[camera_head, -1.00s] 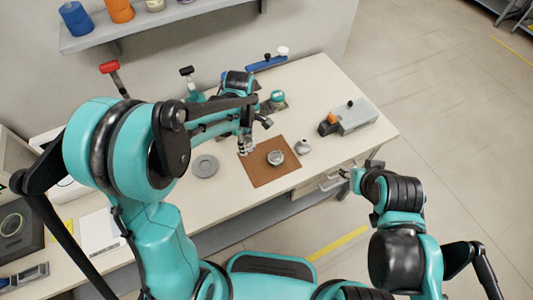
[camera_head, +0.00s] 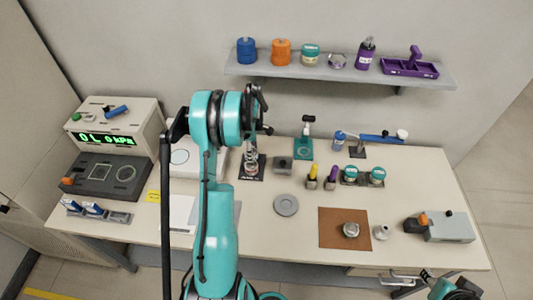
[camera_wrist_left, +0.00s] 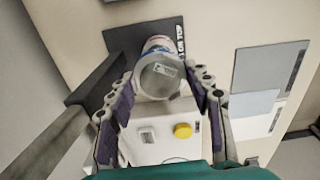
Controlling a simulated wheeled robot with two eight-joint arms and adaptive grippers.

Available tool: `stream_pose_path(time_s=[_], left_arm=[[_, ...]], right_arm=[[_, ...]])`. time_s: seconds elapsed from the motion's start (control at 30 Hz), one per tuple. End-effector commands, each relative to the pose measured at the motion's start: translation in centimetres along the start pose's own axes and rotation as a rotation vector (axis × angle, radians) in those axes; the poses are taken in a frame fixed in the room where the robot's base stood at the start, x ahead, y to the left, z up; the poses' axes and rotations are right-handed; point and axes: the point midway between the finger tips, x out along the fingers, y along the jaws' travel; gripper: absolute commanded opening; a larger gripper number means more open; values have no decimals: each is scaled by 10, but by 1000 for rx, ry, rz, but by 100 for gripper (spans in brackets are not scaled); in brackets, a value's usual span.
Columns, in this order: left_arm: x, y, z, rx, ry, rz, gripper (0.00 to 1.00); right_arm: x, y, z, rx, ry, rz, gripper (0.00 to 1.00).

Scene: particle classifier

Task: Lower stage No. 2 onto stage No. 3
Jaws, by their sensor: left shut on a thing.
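My left gripper (camera_head: 254,137) is at the back middle of the table. In the left wrist view its purple-padded fingers (camera_wrist_left: 163,95) are shut on a greyish, see-through cylindrical stage (camera_wrist_left: 160,77) with a small label, taken as stage No. 2. A stack of clear ringed parts (camera_head: 251,160) stands below it on a dark base plate (camera_head: 246,174), lettered at its edge in the left wrist view (camera_wrist_left: 125,50). Which ring is stage No. 3, and whether the held stage touches it, I cannot tell. My right gripper (camera_head: 424,276) is at the lower right edge, partly cut off.
A grey block (camera_head: 283,165) sits right of the stack, a grey disc (camera_head: 286,205) in front. A brown mat (camera_head: 335,247) carries a metal part (camera_head: 350,229). A readout box (camera_head: 115,120) stands left. A shelf (camera_head: 300,74) overhangs the back.

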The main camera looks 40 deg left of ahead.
Motion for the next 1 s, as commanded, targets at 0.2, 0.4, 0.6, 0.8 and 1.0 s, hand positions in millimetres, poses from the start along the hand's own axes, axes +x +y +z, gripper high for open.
stream_pose_path(time_s=[0.2, 0.4, 0.6, 0.8, 1.0], left_arm=[[7, 1, -4, -8, 0, 0, 17], [22, 1, -4, -7, 0, 0, 17], [40, 1, -4, -7, 0, 0, 17], [48, 1, -4, -7, 0, 0, 17], [47, 1, -4, -7, 0, 0, 17]], right_arm=[[2, 0, 2, 0, 0, 0, 40], [8, 0, 6, 0, 0, 0, 40], [15, 0, 10, 0, 0, 0, 40], [23, 0, 16, 0, 0, 0, 40], [22, 0, 16, 0, 0, 0, 40]])
